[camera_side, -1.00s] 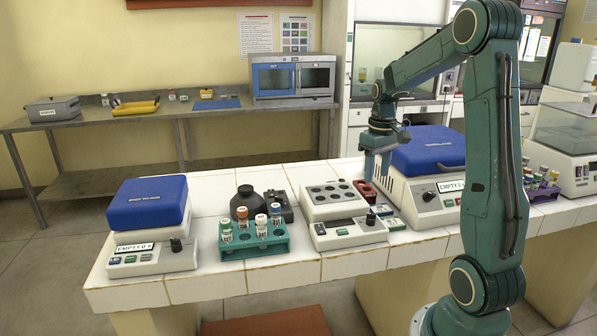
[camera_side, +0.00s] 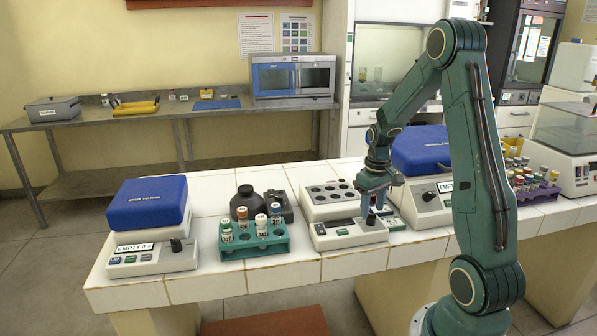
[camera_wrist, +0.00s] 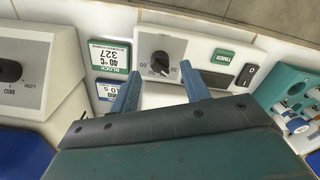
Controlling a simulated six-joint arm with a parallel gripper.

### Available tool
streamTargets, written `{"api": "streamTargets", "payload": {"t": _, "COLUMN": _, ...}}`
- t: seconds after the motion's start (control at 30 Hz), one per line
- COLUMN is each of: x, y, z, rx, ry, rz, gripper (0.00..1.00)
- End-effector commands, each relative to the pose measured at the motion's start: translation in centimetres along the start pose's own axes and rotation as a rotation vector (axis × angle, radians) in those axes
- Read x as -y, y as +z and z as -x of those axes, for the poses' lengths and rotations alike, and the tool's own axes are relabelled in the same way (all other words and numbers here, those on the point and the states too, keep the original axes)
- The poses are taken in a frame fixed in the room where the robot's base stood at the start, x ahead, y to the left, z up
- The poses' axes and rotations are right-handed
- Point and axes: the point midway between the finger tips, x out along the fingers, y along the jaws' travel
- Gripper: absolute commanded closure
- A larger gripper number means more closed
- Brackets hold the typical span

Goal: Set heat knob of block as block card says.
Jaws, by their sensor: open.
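The heat block (camera_side: 335,232) is a white unit with round wells on top and a sloped front panel. Its dark knob (camera_wrist: 160,62) sits on a dial with printed numbers, 60 among them; I cannot read the pointer's setting surely. The block card (camera_wrist: 110,55), green-edged, lies beside the panel and seems to read "BLOCK 40 °C 327". My gripper (camera_wrist: 161,88) is open and empty, pointing down over the panel's right end in the side view (camera_side: 372,208). In the wrist view its fingertips lie left and right of the knob, apparently without touching it.
A blue-edged card (camera_wrist: 107,90) lies by the block card. The panel has a TIMER label (camera_wrist: 222,57) and a black switch (camera_wrist: 250,74). A teal tube rack (camera_side: 254,243) stands left of the block; a blue-lidded machine (camera_side: 420,150) stands close on its right.

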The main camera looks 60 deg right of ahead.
Motion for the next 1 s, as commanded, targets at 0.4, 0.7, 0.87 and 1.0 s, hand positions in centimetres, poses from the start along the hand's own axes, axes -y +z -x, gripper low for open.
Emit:
{"api": "streamTargets", "payload": {"t": 0.4, "x": 0.0, "y": 0.0, "z": -3.0, "rx": 0.000, "ry": 0.000, "rz": 0.000, "gripper": 0.54}}
{"api": "streamTargets", "payload": {"t": 0.7, "x": 0.0, "y": 0.0, "z": -3.0, "rx": 0.000, "ry": 0.000, "rz": 0.000, "gripper": 0.64}}
{"api": "streamTargets", "payload": {"t": 0.87, "x": 0.0, "y": 0.0, "z": -3.0, "rx": 0.000, "ry": 0.000, "rz": 0.000, "gripper": 0.95}}
{"api": "streamTargets", "payload": {"t": 1.0, "x": 0.0, "y": 0.0, "z": -3.0, "rx": 0.000, "ry": 0.000, "rz": -0.001, "gripper": 0.98}}
